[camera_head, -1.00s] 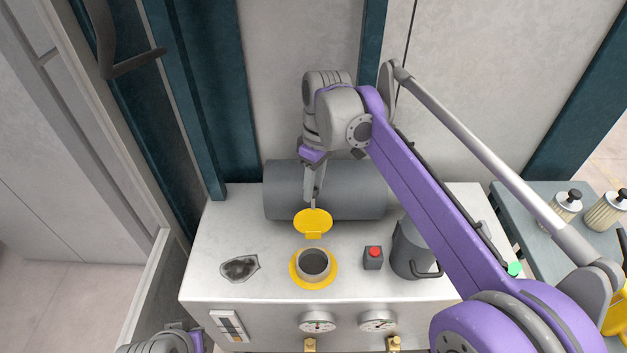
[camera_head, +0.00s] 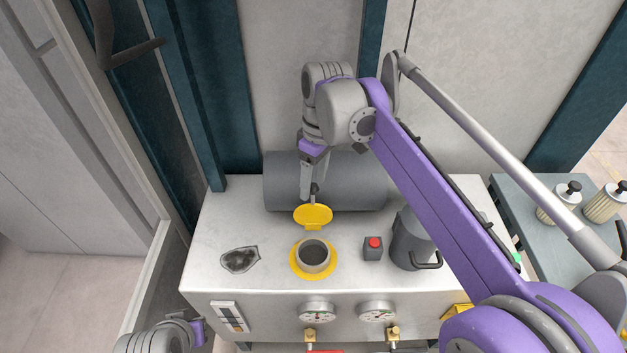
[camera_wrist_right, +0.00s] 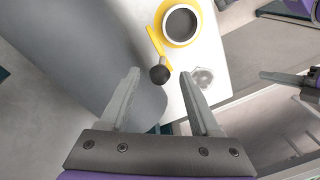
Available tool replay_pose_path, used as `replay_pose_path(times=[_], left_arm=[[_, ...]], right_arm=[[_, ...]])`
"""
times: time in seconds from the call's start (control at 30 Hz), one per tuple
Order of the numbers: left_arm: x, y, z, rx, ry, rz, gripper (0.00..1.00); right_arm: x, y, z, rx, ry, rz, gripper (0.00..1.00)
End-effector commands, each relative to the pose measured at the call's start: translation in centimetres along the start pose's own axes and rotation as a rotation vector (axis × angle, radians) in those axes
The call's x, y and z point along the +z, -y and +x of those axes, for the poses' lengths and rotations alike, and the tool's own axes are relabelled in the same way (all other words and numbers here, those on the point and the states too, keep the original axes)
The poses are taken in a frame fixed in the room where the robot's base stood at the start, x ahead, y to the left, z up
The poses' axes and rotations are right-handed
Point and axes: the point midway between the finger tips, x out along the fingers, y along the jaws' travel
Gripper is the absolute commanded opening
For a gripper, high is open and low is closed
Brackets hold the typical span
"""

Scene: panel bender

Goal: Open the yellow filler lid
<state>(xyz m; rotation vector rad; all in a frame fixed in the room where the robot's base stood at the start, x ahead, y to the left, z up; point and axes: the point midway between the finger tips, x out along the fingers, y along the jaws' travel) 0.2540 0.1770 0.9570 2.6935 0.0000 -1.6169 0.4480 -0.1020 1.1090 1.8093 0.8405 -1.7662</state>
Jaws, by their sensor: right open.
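The yellow filler lid (camera_head: 313,215) stands swung up on its hinge behind the filler neck (camera_head: 313,255), whose dark opening is uncovered. A black knob (camera_wrist_right: 160,74) sits on the lid's far side. My right gripper (camera_head: 309,192) is just behind the lid in the head view. In the right wrist view its two fingers (camera_wrist_right: 158,80) are spread, with the knob between their tips and a gap on each side. The lid shows there edge-on (camera_wrist_right: 157,42). Part of my left arm shows at the bottom left of the head view; its finger opening is not clear.
A grey cylinder (camera_head: 350,180) lies close behind the lid. A red button box (camera_head: 373,248) and a grey jug (camera_head: 410,243) stand right of the neck. Gauges (camera_head: 317,312) line the front.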

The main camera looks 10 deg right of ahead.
Motion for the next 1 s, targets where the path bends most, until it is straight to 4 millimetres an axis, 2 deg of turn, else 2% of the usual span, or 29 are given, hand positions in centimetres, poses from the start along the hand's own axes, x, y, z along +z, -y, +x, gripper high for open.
replay_pose_path(times=[0.3, 0.5, 0.7, 1.0], left_arm=[[-0.8, 0.0, -0.6, 0.000, -0.007, 0.000, 0.00], [-1.3, 0.0, -1.0, 0.000, -0.012, 0.000, 0.00], [-1.4, 0.0, -1.1, 0.000, -0.014, 0.000, 0.00], [-1.4, 0.0, -1.1, 0.000, -0.013, 0.000, 0.00]], right_arm=[[0.0, 0.0, -6.0, 0.001, 0.000, 0.000, 0.64], [0.0, 0.0, -9.2, 0.000, 0.000, 0.000, 0.64], [0.0, 0.0, -10.4, 0.000, 0.000, 0.000, 0.64], [0.0, 0.0, -10.3, 0.000, 0.000, 0.000, 0.64]])
